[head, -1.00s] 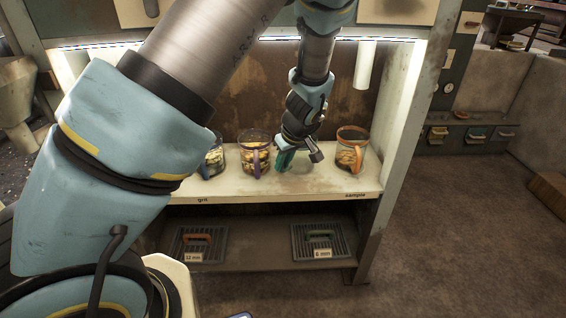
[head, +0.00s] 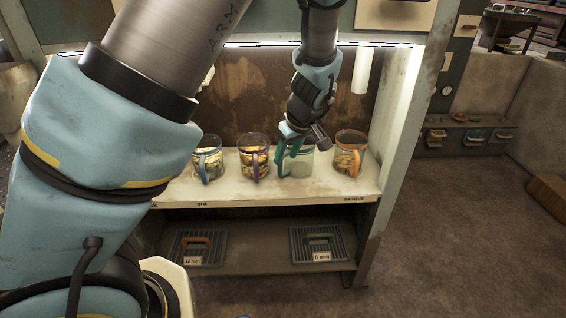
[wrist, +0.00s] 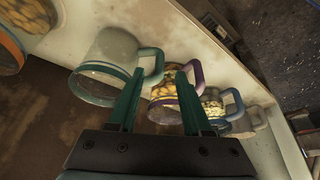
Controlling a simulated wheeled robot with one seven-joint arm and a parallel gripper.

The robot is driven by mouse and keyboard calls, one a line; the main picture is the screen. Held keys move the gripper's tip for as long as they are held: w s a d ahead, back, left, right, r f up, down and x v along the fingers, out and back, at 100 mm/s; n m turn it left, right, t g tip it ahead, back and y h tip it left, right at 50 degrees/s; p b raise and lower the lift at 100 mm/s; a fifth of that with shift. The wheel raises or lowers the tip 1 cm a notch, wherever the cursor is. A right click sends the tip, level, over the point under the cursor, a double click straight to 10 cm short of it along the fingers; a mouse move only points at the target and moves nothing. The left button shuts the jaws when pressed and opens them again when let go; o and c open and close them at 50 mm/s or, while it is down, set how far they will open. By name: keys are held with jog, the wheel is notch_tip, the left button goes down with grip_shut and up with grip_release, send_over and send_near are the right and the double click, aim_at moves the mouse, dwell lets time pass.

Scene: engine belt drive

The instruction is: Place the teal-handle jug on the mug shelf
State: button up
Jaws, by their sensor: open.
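The teal-handle jug (head: 299,164) is pale and see-through, and stands upright on the upper shelf board (head: 265,190). It is between a purple-handle jug (head: 254,158) and an orange-handle jug (head: 350,153). In the wrist view the teal-handle jug (wrist: 98,62) is at upper left, its handle at the fingertips. My gripper (head: 288,149) is open at the handle side of the jug. In the wrist view my gripper (wrist: 161,74) shows two dark teal fingers spread apart; I cannot tell whether either touches the handle.
A blue-handle jug (head: 208,160) stands further left on the same board, partly beside my arm. The filled jugs hold yellowish pieces. A lower shelf holds two grated trays (head: 320,244). A side post (head: 405,130) bounds the shelf at right. A white tube hangs above (head: 362,70).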

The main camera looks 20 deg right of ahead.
jog(key=v, duration=0.6)
jog(key=shift+s, duration=0.15)
